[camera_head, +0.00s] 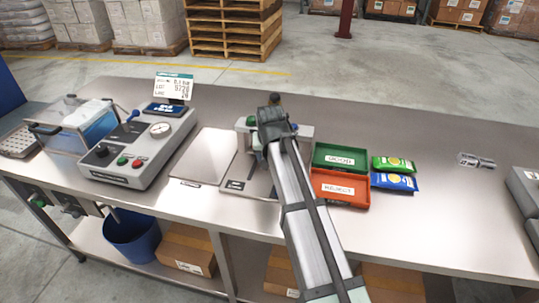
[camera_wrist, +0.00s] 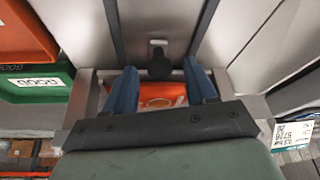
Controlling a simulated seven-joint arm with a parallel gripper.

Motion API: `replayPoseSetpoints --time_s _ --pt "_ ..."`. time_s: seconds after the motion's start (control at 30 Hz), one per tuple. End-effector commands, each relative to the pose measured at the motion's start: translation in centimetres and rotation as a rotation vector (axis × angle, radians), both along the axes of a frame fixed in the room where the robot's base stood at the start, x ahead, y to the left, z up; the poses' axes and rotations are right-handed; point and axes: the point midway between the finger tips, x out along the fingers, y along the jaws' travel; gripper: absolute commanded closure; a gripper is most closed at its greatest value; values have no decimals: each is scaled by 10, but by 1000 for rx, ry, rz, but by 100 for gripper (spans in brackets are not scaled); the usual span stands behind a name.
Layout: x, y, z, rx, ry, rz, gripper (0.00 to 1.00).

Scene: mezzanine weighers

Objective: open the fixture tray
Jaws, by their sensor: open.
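The fixture (camera_head: 247,124) is a grey frame on the bench, largely hidden behind my arm in the head view. In the wrist view, a light grey plate, seemingly the fixture tray (camera_wrist: 158,22), lies between two dark rails. A dark handle (camera_wrist: 158,66) stands at the plate's end, with a small pale bracket beside it. My gripper (camera_wrist: 160,68) is open, its two blue fingers on either side of the handle with gaps showing. Whether they touch it cannot be told. An orange item (camera_wrist: 160,93) shows behind the handle, partly hidden by my gripper.
A green bin (camera_head: 340,157) and a red bin (camera_head: 339,188) stand right of the fixture, with two packets (camera_head: 394,173) beside them. A flat plate (camera_head: 205,155) and a gauge machine (camera_head: 137,150) are on the left. The bench right of the packets is mostly clear.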

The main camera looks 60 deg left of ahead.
Motion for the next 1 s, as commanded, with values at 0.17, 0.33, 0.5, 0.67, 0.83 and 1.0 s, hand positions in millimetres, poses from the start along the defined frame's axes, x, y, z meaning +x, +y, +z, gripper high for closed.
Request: replayPoseSetpoints --time_s 0.17,0.33,0.5,0.67,0.83,1.0 --pt "0 0 -1 0 0 0 44" --pt "0 0 -1 0 0 0 51" --pt "0 0 0 0 0 0 68" --pt "0 0 0 0 0 0 83" --pt "0 0 0 0 0 0 99" --pt "0 0 0 0 0 0 100"
